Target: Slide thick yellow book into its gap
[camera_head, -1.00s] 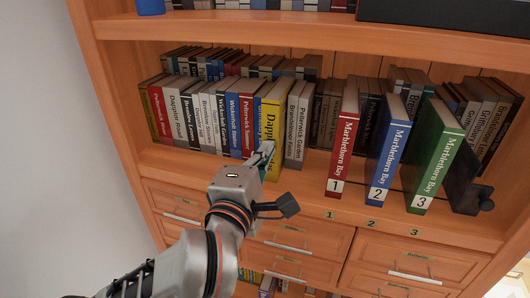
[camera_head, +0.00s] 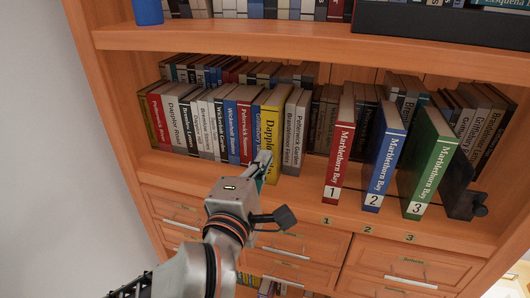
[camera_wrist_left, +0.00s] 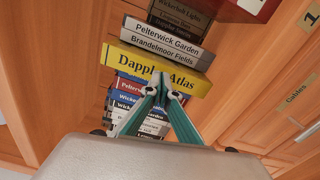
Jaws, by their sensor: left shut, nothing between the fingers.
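The thick yellow book, titled Dapple Atlas (camera_head: 270,120), stands upright in the shelf row between a blue book and grey books. Its spine stands slightly proud of its neighbours. It also shows in the left wrist view (camera_wrist_left: 130,60), crossing the middle of the picture. My left gripper (camera_head: 264,158) is at the lower part of its spine, with nothing held. In the left wrist view the two green fingers (camera_wrist_left: 160,78) meet in front of the spine and cover part of the title. They look to be touching it or very close. My right gripper is not in view.
Grey books (camera_head: 296,130) stand right of the yellow book. Red (camera_head: 339,150), blue (camera_head: 385,160) and green (camera_head: 430,165) numbered volumes jut out further right, beside a dark bookend (camera_head: 462,190). The upper shelf (camera_head: 250,36) lies above; drawers (camera_head: 300,245) lie below.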

